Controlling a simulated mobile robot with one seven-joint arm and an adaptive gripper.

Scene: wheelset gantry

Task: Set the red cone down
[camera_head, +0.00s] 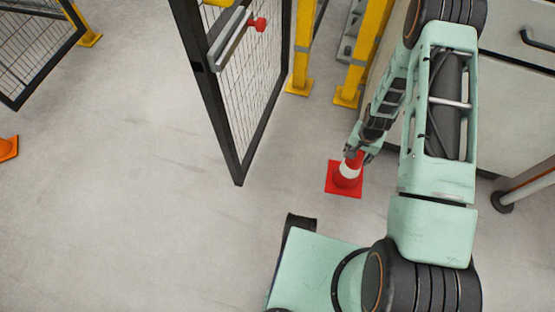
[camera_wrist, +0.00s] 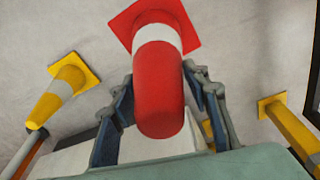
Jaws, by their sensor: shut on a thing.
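The red cone (camera_head: 347,176) has a white band and a square red base. In the head view it is upright at my gripper (camera_head: 357,155), low near the floor. I cannot tell whether its base touches the floor. In the wrist view the cone (camera_wrist: 157,85) fills the middle, its top toward the camera and its base away. My gripper (camera_wrist: 157,100) is shut on the cone's upper part, with a finger on each side. The fingertips' contact is partly hidden by the cone.
An open mesh gate (camera_head: 240,90) with a black frame stands left of the cone. Yellow posts (camera_head: 301,50) stand behind it. A grey cabinet (camera_head: 515,95) is at right. An orange cone (camera_head: 7,148) is at the far left edge. The floor (camera_head: 110,200) at left is clear.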

